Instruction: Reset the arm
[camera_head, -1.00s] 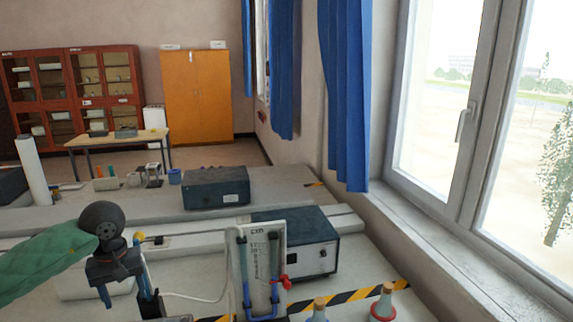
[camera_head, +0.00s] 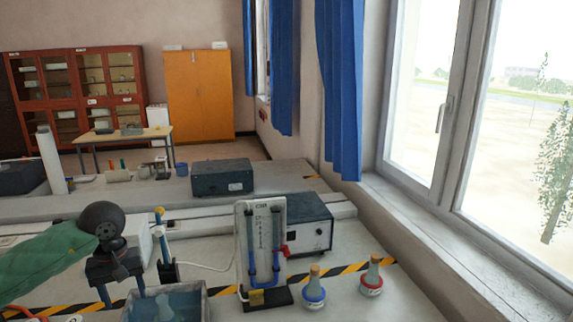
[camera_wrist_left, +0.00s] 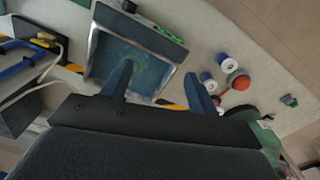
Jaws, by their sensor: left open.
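My left arm in its green sleeve (camera_head: 45,262) comes in from the left in the head view. My left gripper (camera_head: 124,297) hangs from the dark round wrist with its two blue fingers apart and nothing between them. In the left wrist view the open fingers (camera_wrist_left: 158,72) reach over a tray of bluish liquid (camera_wrist_left: 128,66). In the head view the same tray (camera_head: 190,290) stands at the bottom, just right of the gripper. My right gripper is not in view.
An upright gauge panel with blue tubes (camera_head: 264,243) stands right of the tray, before a dark blue box (camera_head: 309,229). Two stoppered flasks, one blue-ringed (camera_head: 314,291) and one red-ringed (camera_head: 372,280), stand farther right. Striped tape (camera_head: 350,269) crosses the bench. The bench at lower right is clear.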

